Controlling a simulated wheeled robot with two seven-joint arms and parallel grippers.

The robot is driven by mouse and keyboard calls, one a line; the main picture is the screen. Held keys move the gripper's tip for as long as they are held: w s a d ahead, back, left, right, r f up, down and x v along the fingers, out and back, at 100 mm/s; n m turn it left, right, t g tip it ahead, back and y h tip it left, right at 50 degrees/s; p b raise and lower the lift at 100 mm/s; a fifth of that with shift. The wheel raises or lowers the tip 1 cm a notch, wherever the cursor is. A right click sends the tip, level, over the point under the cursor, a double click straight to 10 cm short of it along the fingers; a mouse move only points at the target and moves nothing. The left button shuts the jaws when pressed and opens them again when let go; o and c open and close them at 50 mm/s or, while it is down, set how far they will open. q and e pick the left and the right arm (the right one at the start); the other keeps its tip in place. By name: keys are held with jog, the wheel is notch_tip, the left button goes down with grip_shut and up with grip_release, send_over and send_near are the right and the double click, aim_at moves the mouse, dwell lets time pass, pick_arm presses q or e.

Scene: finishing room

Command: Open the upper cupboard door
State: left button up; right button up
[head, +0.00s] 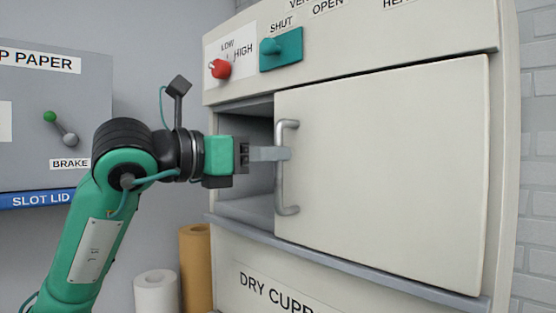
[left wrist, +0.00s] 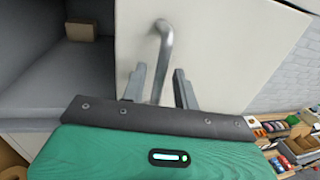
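The pale upper cupboard door (head: 390,165) stands partly open, slid to the right or shifted, with a dark gap at its left. It also shows in the left wrist view (left wrist: 225,45). Its upright metal bar handle (head: 282,185) is near the door's left edge. My left gripper (head: 272,154) is at the handle's middle. In the left wrist view the handle (left wrist: 165,45) runs down between the two fingers, with space visible beside it, so the fingers look open around it. My right gripper is not in view.
The cupboard's inside (head: 245,160) shows at the left, with a small brown block (left wrist: 82,29) at its back. Above are a red knob (head: 220,69) and a teal slide switch (head: 281,49). Paper rolls (head: 156,292) stand below. A grey panel with a brake lever (head: 62,129) is at the left.

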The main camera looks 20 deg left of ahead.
pick_arm(q)
jog(key=b+v, duration=0.4)
jog(key=v, duration=0.7)
jog(key=shift+s, duration=0.25)
jog(key=shift+a, duration=0.15)
